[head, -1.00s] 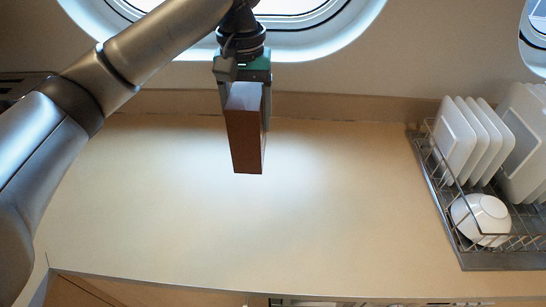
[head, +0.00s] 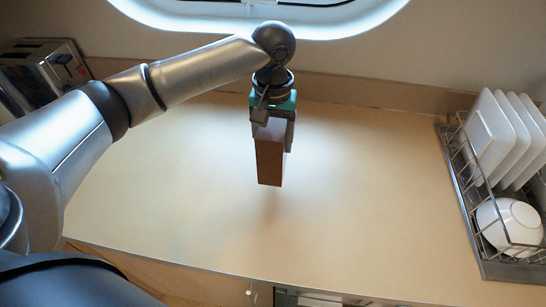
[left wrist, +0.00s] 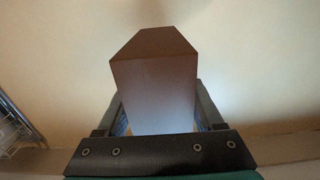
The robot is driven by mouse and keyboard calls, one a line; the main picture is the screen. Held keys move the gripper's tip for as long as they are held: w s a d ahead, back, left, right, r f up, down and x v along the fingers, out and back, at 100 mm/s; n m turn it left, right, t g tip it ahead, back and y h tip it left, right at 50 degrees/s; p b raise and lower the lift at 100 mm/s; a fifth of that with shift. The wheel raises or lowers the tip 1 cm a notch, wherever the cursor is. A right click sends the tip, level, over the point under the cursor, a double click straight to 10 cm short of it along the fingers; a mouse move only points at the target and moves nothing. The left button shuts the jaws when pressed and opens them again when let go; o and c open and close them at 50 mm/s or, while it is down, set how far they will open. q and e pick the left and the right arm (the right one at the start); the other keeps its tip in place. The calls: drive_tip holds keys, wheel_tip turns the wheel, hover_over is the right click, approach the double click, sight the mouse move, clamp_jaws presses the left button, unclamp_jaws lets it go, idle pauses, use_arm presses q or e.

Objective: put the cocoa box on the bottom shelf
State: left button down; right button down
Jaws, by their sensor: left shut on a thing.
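The cocoa box (head: 270,163) is a brown upright box in the head view, held above the countertop. My left gripper (head: 272,132) is shut on its upper part, with a finger on either side. In the left wrist view the box (left wrist: 154,90) fills the space between the fingers of my left gripper (left wrist: 158,112). The box's label cannot be made out. The bottom shelf is not in view. My right gripper is not in view.
The tan countertop (head: 180,190) is clear around the box. A wire dish rack (head: 475,205) with white plates (head: 492,135) and a white bowl (head: 510,225) stands at the right. A toaster (head: 45,72) stands at the back left. Cabinet fronts (head: 190,283) lie below the counter edge.

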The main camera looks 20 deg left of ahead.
use_arm(q)
wheel_tip(320, 180, down, 6)
drive_tip(key=shift+r+b, duration=0.15)
drive_tip(key=shift+b, duration=0.25)
unclamp_jaws()
